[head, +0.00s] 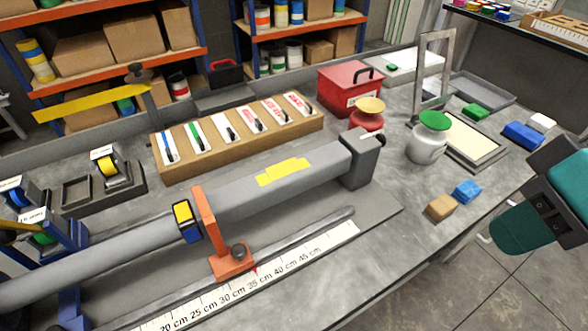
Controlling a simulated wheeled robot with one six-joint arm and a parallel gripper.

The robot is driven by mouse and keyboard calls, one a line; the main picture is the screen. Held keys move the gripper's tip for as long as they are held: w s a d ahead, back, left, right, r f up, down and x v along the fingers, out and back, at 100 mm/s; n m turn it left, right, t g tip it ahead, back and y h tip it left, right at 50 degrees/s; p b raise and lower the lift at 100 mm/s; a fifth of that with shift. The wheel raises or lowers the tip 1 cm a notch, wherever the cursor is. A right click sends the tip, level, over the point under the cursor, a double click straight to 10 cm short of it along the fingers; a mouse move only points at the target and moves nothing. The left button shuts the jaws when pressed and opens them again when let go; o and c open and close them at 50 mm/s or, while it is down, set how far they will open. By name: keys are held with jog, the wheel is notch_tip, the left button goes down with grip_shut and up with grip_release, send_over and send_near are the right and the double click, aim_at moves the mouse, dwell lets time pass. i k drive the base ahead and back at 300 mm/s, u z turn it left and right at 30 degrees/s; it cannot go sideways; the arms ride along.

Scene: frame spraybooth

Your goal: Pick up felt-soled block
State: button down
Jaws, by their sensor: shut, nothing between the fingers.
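A small tan block (441,207) lies on the grey bench near its right front edge. It looks like the felt-soled block, but its underside is hidden and I cannot see any felt. A crumpled-looking blue piece (467,191) lies just behind it to the right, close beside it. A teal and dark grey part, likely of my arm, enters at the right edge, beyond the bench edge and apart from the block. I cannot make out any gripper fingers, and nothing is seen held.
A white pot with a green lid (427,142) stands behind the block. A long grey tube (250,197) with an orange stop and a ruler (255,285) fills the bench to the left. A blue block (523,135) lies farther back right.

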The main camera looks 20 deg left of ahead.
aim_at(440, 208)
jog(key=z, duration=0.9)
jog(key=k, duration=0.6)
jog(key=u, duration=1.2)
jog(key=i, duration=0.5)
jog(key=z, duration=0.05)
